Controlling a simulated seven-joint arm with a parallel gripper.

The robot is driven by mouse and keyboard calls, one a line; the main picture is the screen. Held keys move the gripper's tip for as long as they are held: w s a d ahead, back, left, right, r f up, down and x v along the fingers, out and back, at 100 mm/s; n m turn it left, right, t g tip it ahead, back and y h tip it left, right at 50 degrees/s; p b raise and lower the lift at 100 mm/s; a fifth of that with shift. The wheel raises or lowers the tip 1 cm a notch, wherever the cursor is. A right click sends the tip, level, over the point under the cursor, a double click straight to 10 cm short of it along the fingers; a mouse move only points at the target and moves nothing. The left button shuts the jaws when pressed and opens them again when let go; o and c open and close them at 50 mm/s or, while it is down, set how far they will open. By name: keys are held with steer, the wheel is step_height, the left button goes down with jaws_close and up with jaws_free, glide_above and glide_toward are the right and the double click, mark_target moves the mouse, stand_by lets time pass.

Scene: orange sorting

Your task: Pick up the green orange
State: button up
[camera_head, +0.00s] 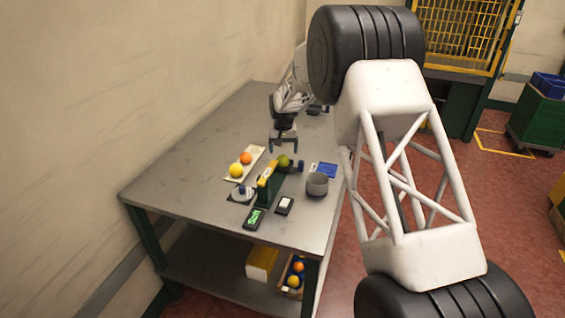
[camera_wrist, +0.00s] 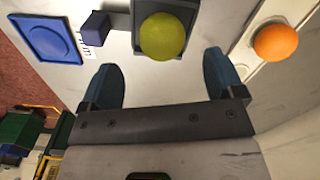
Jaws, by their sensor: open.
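The green orange (camera_head: 283,161) is on the grey table, behind the yellow-topped dark green device. In the wrist view the green orange (camera_wrist: 168,36) looks yellow-green and rests on a dark grey square holder. My gripper (camera_head: 284,148) is above the table, just beyond the green orange in the head view. In the wrist view my gripper (camera_wrist: 163,75) is open and empty. The green orange lies ahead of the fingertips, roughly centred between them and apart from both.
An orange fruit (camera_head: 246,158) and a yellow fruit (camera_head: 236,170) lie on a pale tray (camera_head: 258,153) to the left. The dark green device (camera_head: 266,192) stands in front. The table's left front (camera_head: 180,197) is clear.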

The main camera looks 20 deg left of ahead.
mark_target(283, 156)
steer(key=shift+s+a+f, duration=0.1)
steer(key=shift+f, duration=2.5)
steer(key=c, duration=1)
steer(key=shift+c, duration=0.2)
steer(key=shift+r, duration=0.1)
steer(key=shift+r, duration=4.95)
